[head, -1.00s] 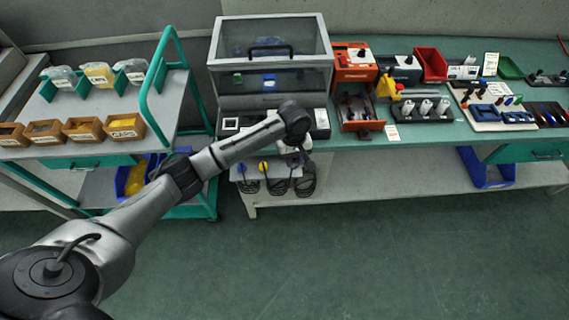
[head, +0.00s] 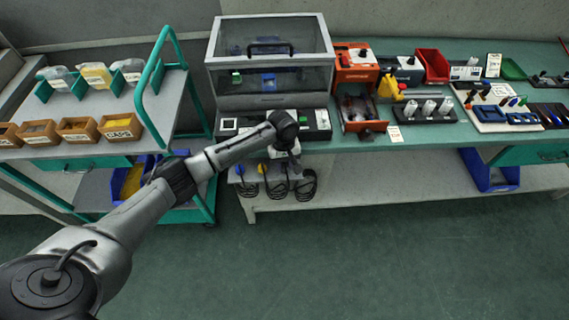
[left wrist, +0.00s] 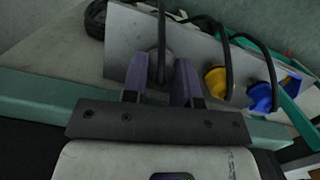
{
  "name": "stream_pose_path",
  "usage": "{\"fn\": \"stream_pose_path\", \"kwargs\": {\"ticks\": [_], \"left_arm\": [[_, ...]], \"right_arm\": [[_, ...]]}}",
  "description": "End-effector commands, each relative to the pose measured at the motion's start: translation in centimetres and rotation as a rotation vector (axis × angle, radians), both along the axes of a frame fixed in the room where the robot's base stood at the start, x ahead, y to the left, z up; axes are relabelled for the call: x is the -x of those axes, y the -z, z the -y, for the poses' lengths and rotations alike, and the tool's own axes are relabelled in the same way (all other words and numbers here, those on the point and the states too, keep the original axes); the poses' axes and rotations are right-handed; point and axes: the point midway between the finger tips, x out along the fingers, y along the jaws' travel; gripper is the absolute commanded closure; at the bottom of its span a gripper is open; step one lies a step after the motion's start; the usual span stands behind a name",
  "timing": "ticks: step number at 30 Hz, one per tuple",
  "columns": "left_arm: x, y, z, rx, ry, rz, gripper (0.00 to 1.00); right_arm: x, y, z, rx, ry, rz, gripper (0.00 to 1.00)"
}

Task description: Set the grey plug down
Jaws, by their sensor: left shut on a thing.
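The grey plug (left wrist: 153,60) shows in the left wrist view between the two purple fingers of my left gripper (left wrist: 161,80). The gripper is shut on it, and the fingers hide part of its sides. A black cable runs from the plug. A grey panel lies close behind it; I cannot tell whether the plug touches it. In the head view my left gripper (head: 285,152) is at the bench's front edge, and the wrist hides the grey plug there. My right gripper is not in view.
A yellow plug (left wrist: 217,80) and a blue plug (left wrist: 262,96) with black cables sit beside the grey one. Coiled cables (head: 277,189) hang below the bench edge. A clear-fronted box (head: 268,102) stands behind my arm, and an open orange drawer unit (head: 357,76) to its right.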

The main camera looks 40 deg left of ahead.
Motion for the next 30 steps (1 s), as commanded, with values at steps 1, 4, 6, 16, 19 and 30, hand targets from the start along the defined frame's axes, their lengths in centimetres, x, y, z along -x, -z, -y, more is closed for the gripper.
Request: {"fn": "stream_pose_path", "kwargs": {"ticks": [1, 4, 6, 16, 19, 30], "left_arm": [[0.0, -0.1, 0.0, 0.001, 0.0, 0.001, 1.0], [0.0, -0.1, 0.0, 0.001, 0.0, 0.001, 1.0], [0.0, 0.0, 0.0, 0.0, 0.0, 0.0, 1.0], [0.0, 0.2, 0.0, 0.0, 0.0, 0.0, 0.48], [0.0, 0.2, 0.0, 0.0, 0.0, 0.0, 0.48], [-0.2, -2.3, -0.2, 0.0, 0.001, 0.002, 0.48]], "right_arm": [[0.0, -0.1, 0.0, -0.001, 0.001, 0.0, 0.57], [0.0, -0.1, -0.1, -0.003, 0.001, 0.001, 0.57], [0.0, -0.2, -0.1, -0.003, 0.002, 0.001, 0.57], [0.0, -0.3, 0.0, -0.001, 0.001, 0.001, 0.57], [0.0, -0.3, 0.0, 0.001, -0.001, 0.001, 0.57], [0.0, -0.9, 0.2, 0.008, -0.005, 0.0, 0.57]]}}
